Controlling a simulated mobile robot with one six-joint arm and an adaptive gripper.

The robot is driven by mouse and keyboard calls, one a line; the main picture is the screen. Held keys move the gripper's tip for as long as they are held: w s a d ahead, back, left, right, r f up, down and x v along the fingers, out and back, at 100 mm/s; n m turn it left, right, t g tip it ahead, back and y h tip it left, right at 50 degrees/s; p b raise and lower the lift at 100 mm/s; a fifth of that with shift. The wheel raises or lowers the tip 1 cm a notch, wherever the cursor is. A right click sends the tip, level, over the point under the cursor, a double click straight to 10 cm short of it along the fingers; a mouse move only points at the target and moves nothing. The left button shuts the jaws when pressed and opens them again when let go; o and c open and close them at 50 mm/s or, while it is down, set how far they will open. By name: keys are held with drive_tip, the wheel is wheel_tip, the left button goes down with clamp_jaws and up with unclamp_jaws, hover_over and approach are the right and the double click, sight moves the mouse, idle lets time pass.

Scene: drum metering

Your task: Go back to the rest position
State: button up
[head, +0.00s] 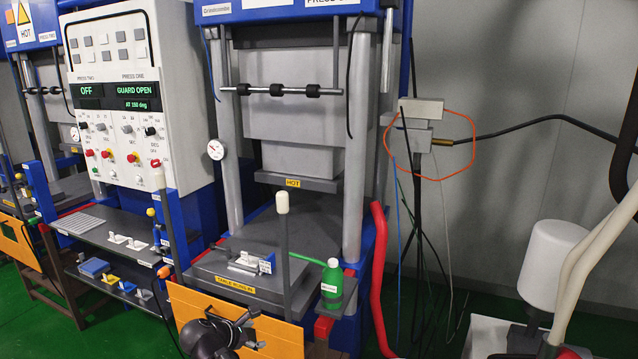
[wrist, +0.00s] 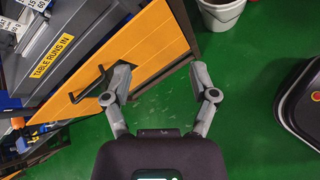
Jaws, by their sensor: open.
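My gripper (wrist: 162,72) is open in the wrist view, with nothing between its fingers. The green floor shows between and beyond them. In the head view my gripper (head: 240,328) is dark and low, in front of the orange panel (head: 283,338) of the press, and hides part of it. In the wrist view the orange panel (wrist: 150,37) lies to the left, with a dark bar handle (wrist: 91,84) near the left finger. I cannot tell whether that finger touches the panel.
The control panel (head: 114,95) reads "GUARD OPEN". A red hose (head: 379,270) hangs to the right. A pale bucket (wrist: 221,13) stands on the floor. Open green floor (wrist: 240,75) lies right of the gripper.

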drive_tip(key=s+d+f+m+g+y+p, duration=0.1)
drive_tip(key=s+d+f+m+g+y, duration=0.1)
drive_tip(key=d+m, duration=1)
drive_tip(key=s+d+f+m+g+y+p, duration=0.2)
drive_tip(key=s+d+m+g+y, duration=0.2)
drive_tip(key=d+m, duration=0.8)
drive_tip(key=s+d+g, duration=0.2)
drive_tip(key=s+d, duration=0.2)
drive_tip(key=d, duration=0.5)
drive_tip(key=shift+d, duration=0.2)
